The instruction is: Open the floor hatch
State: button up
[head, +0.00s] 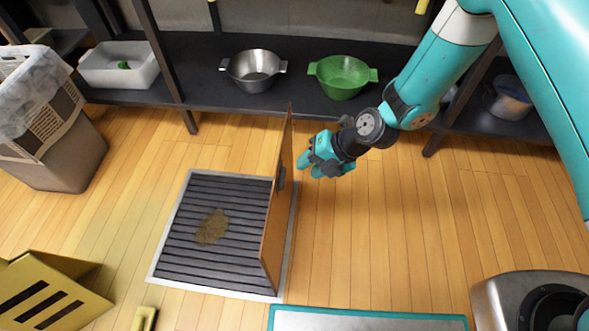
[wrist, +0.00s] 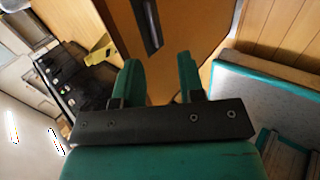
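The floor hatch is a thin wooden panel (head: 275,215) standing about upright along the right edge of a framed floor opening (head: 185,255). Dark slats with a brown patch show in the opening. A dark handle (head: 282,179) sits on the panel's right face. My gripper (head: 309,169) is just right of the panel, near the handle. In the wrist view, the fingers (wrist: 159,72) are apart with nothing between them. The panel (wrist: 190,25) and its handle (wrist: 147,24) show beyond the fingertips, and the handle is not between them.
A low dark shelf at the back holds a white bin (head: 118,65), a metal pot (head: 253,72) and a green colander (head: 343,78). A lined trash bin (head: 62,150) stands left, a yellow box (head: 50,290) front left. Wooden floor right of the hatch is clear.

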jog(key=p+v, duration=0.1)
jog(key=v, duration=0.7)
jog(key=shift+r+p, duration=0.3)
jog(key=s+d+r+m+h, duration=0.1)
jog(key=s+r+m, duration=0.1)
jog(key=r+m, duration=0.5)
jog(key=s+d+r+m, duration=0.1)
jog(key=s+r+m, duration=0.3)
jog(key=r, duration=0.5)
jog(key=s+d+r+m+h, duration=0.1)
jog(key=s+d+r+m, duration=0.4)
jog(key=m, duration=0.4)
jog(key=s+d+r+m+h, duration=0.2)
jog(key=s+d+r+m, duration=0.1)
jog(key=s+r+m, duration=0.4)
notch_tip(320, 180, up, 30)
jog(key=m+p, duration=0.1)
jog(key=p, duration=3)
jog(key=shift+a+p, duration=0.3)
jog(key=shift+p, duration=0.1)
